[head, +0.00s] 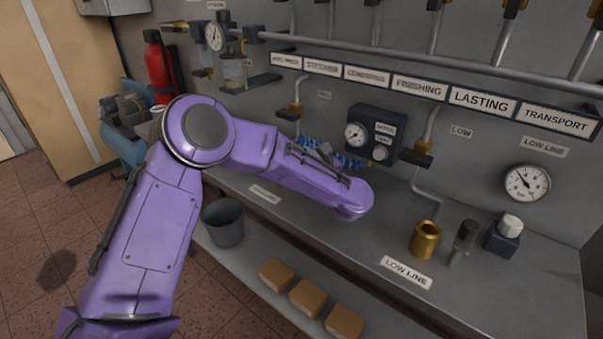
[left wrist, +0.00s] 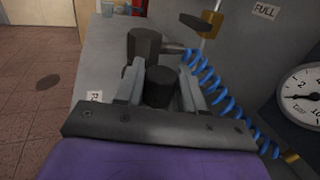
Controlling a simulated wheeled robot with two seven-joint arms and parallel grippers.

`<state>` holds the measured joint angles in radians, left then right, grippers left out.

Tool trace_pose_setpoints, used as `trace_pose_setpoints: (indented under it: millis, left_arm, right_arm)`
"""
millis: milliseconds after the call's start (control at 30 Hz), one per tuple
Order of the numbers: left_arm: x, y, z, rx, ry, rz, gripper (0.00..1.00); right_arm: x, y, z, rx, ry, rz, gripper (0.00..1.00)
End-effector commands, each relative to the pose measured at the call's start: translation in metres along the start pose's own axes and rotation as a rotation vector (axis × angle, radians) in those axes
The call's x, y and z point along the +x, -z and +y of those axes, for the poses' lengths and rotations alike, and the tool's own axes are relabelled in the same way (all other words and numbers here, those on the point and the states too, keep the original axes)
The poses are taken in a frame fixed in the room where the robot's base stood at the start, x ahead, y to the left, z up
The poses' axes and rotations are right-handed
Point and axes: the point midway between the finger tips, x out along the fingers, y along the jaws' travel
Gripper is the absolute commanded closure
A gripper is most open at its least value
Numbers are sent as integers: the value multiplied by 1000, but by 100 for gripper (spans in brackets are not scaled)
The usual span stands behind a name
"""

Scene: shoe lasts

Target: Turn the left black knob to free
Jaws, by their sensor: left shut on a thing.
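In the left wrist view, a short black knob (left wrist: 161,88) stands between the two grey fingers of my left gripper (left wrist: 162,76), which is shut on it. A wider dark cylinder (left wrist: 143,46) stands just beyond the knob, on the grey bench. In the head view my purple left arm reaches over the bench, and its forearm hides the knob and most of the gripper. No setting mark on the knob can be read. My right gripper is not in view.
A blue coiled hose (left wrist: 215,88) runs close to the right finger. A dial gauge (left wrist: 303,95) is further right. On the bench (head: 480,290) to the right stand a brass cup (head: 425,239) and a white-topped dark block (head: 506,233). A bucket (head: 222,224) stands below the arm.

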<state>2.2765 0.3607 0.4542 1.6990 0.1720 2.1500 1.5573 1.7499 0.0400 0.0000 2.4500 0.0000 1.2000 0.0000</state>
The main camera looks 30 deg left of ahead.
Motion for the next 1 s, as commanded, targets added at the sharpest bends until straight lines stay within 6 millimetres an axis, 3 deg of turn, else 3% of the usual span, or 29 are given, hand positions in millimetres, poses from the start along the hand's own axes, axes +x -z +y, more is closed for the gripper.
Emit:
trace_pose_setpoints:
  millis: [33, 100, 400, 1000]
  left_arm:
    - [0, 9, -1, -2, -41, -2, 92]
    - [-1, 9, -1, -2, -106, -2, 92]
    - [-1, 5, -1, -1, -341, -3, 92]
    - [0, 1, 0, 1, -522, -4, 92]
  right_arm:
    - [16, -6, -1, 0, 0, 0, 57]
    - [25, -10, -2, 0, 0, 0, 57]
    - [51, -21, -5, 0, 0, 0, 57]
    - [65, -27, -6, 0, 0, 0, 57]
